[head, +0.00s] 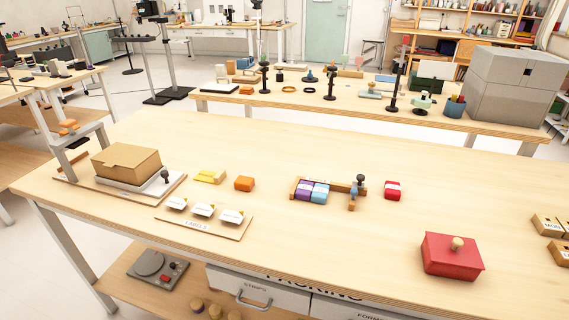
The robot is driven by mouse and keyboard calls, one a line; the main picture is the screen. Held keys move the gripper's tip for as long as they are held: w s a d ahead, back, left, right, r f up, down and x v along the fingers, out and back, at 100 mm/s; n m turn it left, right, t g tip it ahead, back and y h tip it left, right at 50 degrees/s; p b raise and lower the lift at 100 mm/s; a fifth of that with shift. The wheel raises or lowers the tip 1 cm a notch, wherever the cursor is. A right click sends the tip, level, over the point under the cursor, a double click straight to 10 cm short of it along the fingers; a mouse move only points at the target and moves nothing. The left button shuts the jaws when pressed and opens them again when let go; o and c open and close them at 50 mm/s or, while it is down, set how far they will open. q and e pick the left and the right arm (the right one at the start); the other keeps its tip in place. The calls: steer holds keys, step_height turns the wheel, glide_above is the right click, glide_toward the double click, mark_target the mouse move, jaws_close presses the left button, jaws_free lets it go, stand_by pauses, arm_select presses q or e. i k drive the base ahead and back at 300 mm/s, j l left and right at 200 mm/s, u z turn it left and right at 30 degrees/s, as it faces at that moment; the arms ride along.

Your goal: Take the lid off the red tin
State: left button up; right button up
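The red tin (450,262) is a box-shaped container near the front right of the wooden table. The lid looks closed on the tin. Neither of my grippers shows in the head view, and nothing touches the tin.
A smaller red block (393,190) lies behind and left of the tin. A wooden holder (352,203) with purple and blue blocks stands mid-table. Wooden trays (547,226) sit at the right edge. The table (335,250) around the tin is clear.

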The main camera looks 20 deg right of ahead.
mark_target(453, 250)
steer(key=k+z, duration=0.2)
steer(key=z, duration=1.35)
steer(key=i+j, duration=0.15)
steer(key=j+z, duration=0.05)
steer(key=j, duration=0.05)
